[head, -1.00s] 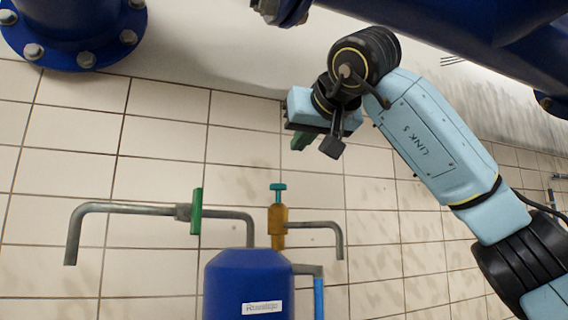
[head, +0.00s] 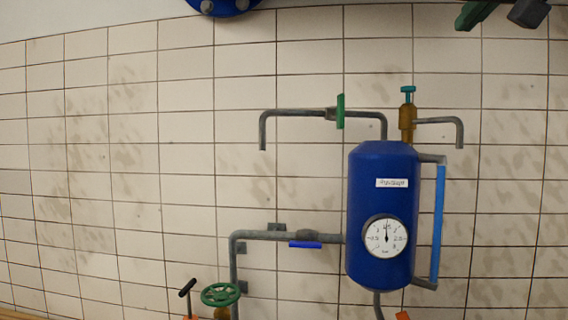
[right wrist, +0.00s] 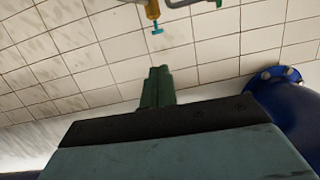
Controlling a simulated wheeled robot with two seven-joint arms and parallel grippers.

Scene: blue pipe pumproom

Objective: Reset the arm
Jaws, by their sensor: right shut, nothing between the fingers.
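My right gripper (head: 472,16) shows only in part at the top right edge of the head view, high above the blue tank. Its green fingers also show in the right wrist view (right wrist: 157,88), pressed together with nothing between them, apart from the tiled wall. Most of my right arm is outside the head view. My left gripper is not in view.
A blue tank (head: 382,185) with a round gauge (head: 385,237) stands by the tiled wall. Grey pipes (head: 285,113) with a green handle (head: 340,111) and a brass valve (head: 407,122) top it. A green handwheel (head: 220,294) is lower left. A blue flanged pipe (right wrist: 285,105) is near my gripper.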

